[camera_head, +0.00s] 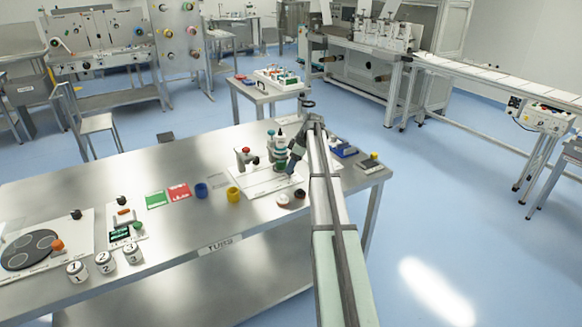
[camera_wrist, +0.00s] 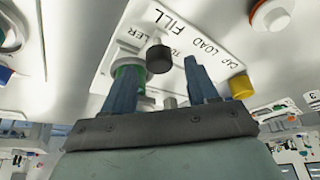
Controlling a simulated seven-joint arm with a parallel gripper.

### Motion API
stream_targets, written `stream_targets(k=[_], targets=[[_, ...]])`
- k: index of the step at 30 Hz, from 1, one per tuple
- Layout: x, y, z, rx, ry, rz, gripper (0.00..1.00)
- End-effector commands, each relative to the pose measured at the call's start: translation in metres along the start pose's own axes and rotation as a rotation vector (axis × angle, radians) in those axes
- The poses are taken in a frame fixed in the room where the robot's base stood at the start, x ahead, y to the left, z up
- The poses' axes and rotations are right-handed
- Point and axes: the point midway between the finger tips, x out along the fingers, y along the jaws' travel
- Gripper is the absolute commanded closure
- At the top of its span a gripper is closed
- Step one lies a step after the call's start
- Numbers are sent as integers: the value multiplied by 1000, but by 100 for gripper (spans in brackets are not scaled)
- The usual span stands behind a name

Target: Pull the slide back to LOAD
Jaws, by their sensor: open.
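The white station plate (camera_wrist: 205,25) shows in the wrist view with the words FILL, LOAD and CAP printed on it. A black round knob (camera_wrist: 159,57), which looks like the slide's handle, appears between my two blue fingers near FILL and LOAD. My gripper (camera_wrist: 160,64) is open, and I cannot tell whether a finger touches the knob. In the head view my gripper (camera_head: 296,153) is beside the teal-and-white filling station (camera_head: 277,146) on the steel table. The slide itself is mostly hidden there by the station and my arm.
A green-ringed part (camera_wrist: 128,76) stands close to my left finger. A yellow cup (camera_wrist: 241,87) is right of my right finger. The steel table (camera_head: 190,235) also holds a red-topped post (camera_head: 245,157), a blue cup (camera_head: 201,190) and a blue tray (camera_head: 343,150).

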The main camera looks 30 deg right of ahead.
Motion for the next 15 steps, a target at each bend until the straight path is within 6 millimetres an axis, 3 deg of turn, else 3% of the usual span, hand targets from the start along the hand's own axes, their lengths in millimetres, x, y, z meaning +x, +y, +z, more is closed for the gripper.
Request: stream_targets(k=[6, 15], targets=[[13, 0, 0, 0, 0, 1, 42], [14, 0, 0, 0, 0, 1, 42]])
